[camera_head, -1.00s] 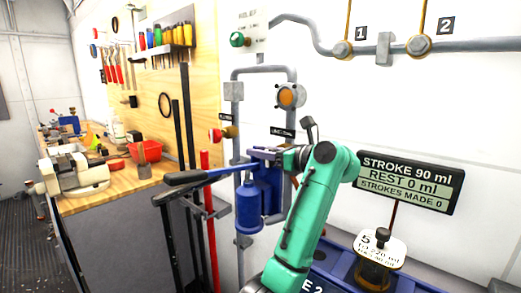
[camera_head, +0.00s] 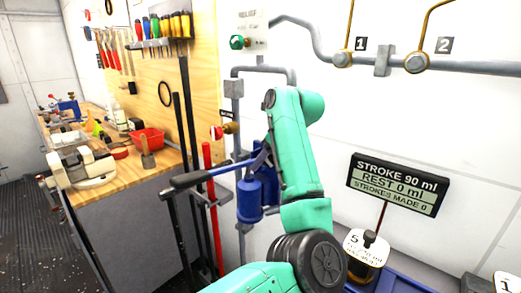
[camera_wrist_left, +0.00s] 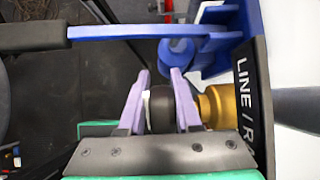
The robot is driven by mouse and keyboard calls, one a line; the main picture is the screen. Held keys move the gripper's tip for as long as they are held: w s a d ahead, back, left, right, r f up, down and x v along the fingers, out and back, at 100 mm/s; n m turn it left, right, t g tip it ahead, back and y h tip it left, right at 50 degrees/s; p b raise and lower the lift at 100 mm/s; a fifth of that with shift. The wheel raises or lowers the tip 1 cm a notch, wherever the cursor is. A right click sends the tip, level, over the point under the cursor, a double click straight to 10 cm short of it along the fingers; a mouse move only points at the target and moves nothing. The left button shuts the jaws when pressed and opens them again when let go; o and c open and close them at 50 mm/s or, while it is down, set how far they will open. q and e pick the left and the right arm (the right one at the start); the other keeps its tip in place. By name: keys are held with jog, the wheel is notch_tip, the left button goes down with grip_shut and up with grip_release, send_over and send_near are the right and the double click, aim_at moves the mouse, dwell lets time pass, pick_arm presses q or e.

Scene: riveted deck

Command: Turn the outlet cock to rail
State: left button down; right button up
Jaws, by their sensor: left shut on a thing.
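The outlet cock shows in the left wrist view as a brass body (camera_wrist_left: 218,106) with a dark knob-like handle (camera_wrist_left: 161,110). Beside it is a black plate lettered "LINE / R", cut off. My left gripper (camera_wrist_left: 161,82) has its two purple fingers on either side of the dark handle and is shut on it. In the head view my green arm covers the cock and gripper. The blue hand pump (camera_head: 257,192) with its black-gripped lever (camera_head: 188,179) stands just left of my arm. My right gripper is not in view.
A display (camera_head: 397,184) reads stroke 90 ml, rest 0 ml, strokes made 0. A workbench (camera_head: 120,188) with a red bin (camera_head: 147,141) stands at the left. Wall pipes run above.

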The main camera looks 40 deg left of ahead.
pick_arm(q)
jog(key=h+p, duration=0.1)
jog(key=h, duration=0.1)
jog(key=h+p, duration=0.1)
jog(key=p, duration=0.1)
jog(key=shift+d+f+h, duration=0.1)
jog(key=shift+d+h, duration=0.25)
jog(key=shift+h, duration=0.05)
jog(key=shift+d+f+h+p, duration=0.25)
jog(key=shift+h+p, duration=0.3)
jog(key=shift+h, duration=0.25)
jog(key=shift+d+f+h+p, duration=0.2)
jog(key=shift+h+p, duration=0.3)
jog(key=shift+h, duration=0.3)
jog(key=c, duration=0.6)
grip_release()
jog(key=shift+f, duration=0.1)
